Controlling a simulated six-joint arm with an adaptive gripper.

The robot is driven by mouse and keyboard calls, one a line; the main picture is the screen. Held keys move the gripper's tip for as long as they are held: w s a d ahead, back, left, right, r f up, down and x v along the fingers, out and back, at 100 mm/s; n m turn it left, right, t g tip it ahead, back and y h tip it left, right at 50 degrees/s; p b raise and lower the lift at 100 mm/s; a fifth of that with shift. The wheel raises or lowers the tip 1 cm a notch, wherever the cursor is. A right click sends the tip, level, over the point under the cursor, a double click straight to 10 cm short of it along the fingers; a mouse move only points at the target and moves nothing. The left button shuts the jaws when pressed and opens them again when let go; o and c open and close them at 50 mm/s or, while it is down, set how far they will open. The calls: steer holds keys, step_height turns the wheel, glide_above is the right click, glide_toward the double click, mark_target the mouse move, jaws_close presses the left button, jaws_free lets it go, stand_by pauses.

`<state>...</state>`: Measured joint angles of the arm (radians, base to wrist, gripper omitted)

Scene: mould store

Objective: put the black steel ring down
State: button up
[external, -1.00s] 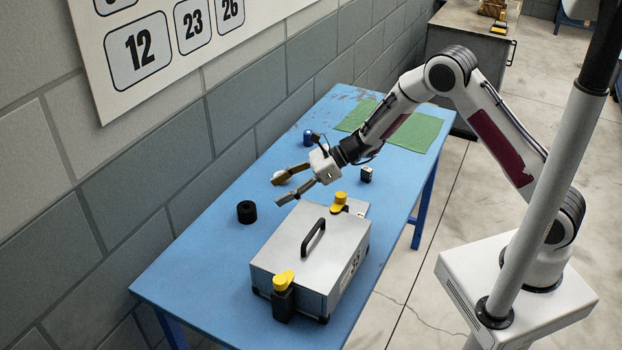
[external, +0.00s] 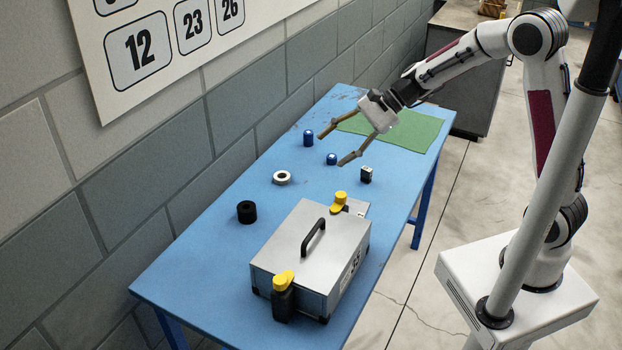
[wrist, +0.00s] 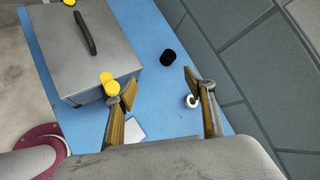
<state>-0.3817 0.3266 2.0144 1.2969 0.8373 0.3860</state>
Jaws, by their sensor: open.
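The black steel ring (external: 246,212) stands on the blue table (external: 190,262), left of the grey mould box, with nothing touching it. It also shows in the wrist view (wrist: 168,57) beyond my fingertips. My gripper (external: 330,150) is open and empty, raised above the far half of the table, well away from the black ring. In the wrist view its two fingers (wrist: 158,82) are spread wide with nothing between them.
A grey box (external: 290,250) with a handle and yellow-topped clamps fills the near table. A white ring (external: 282,178), blue cylinders (external: 308,138) (external: 332,159) and a small black block (external: 366,174) stand farther back. A green mat (external: 415,132) lies at the far end. The wall runs along the left.

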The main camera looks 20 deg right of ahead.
steer(key=s+d+r+n+t+h, duration=0.1)
steer(key=s+d, duration=0.5)
steer(key=d, duration=0.6)
steer(key=s+d+r+n+t+h, duration=0.2)
steer(key=s+d+n+h, duration=0.4)
steer(key=d, duration=0.6)
steer(key=s+d+r+n+t+h, duration=0.1)
steer(key=s+d+r+n+h, duration=0.2)
steer(key=s+d, duration=0.4)
steer(key=d+n, duration=0.1)
steer(key=d, duration=0.5)
steer(key=shift+r+t, duration=0.3)
steer(key=shift+t, duration=0.1)
